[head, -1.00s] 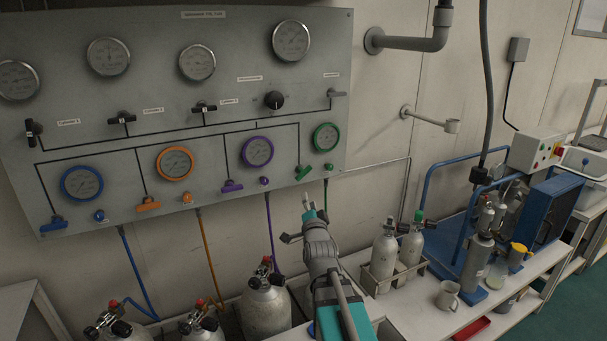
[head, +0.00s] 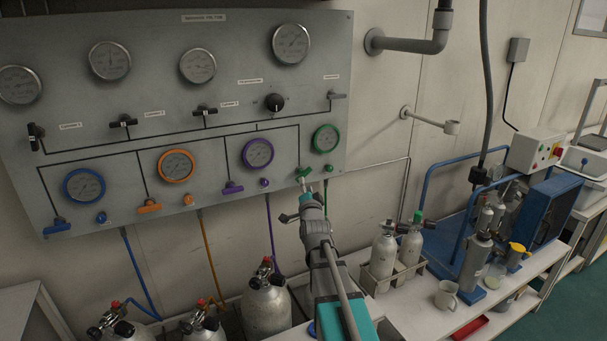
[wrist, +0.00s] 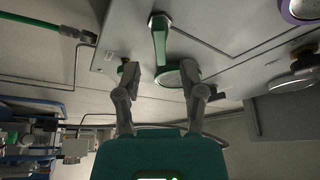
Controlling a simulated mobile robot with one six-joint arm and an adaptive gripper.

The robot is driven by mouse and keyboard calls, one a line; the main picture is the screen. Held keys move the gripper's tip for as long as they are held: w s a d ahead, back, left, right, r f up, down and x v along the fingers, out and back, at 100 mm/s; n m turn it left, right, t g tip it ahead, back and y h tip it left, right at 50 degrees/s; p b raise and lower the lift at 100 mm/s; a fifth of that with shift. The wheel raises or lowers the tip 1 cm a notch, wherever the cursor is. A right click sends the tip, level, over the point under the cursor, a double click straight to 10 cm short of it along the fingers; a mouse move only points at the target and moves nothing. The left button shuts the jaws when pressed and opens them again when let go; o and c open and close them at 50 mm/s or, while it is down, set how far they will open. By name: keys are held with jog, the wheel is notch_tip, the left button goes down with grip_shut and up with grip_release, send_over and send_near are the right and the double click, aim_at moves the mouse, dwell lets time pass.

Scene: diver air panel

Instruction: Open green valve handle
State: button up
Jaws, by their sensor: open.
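The green valve handle (head: 303,173) is a small lever at the lower right of the grey panel, below the green-rimmed gauge (head: 326,139). My gripper (head: 307,190) is just below the handle in the head view and hides a little of the area around it. In the wrist view the green handle (wrist: 159,38) is a long lever lying up the picture, its wider end at the top. My gripper (wrist: 158,76) is open and empty there, with its fingertips on either side of the handle's lower end. I cannot tell whether they touch it.
Purple (head: 232,188), orange (head: 149,206) and blue (head: 56,226) handles sit farther left on the panel. A small green knob (head: 328,168) is close to the right of the green handle. Grey cylinders (head: 384,249) stand on the bench below right.

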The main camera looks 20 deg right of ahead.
aim_at(304, 177)
jog(key=shift+p+x, duration=0.5)
jog(key=shift+x, duration=2.4)
grip_shut()
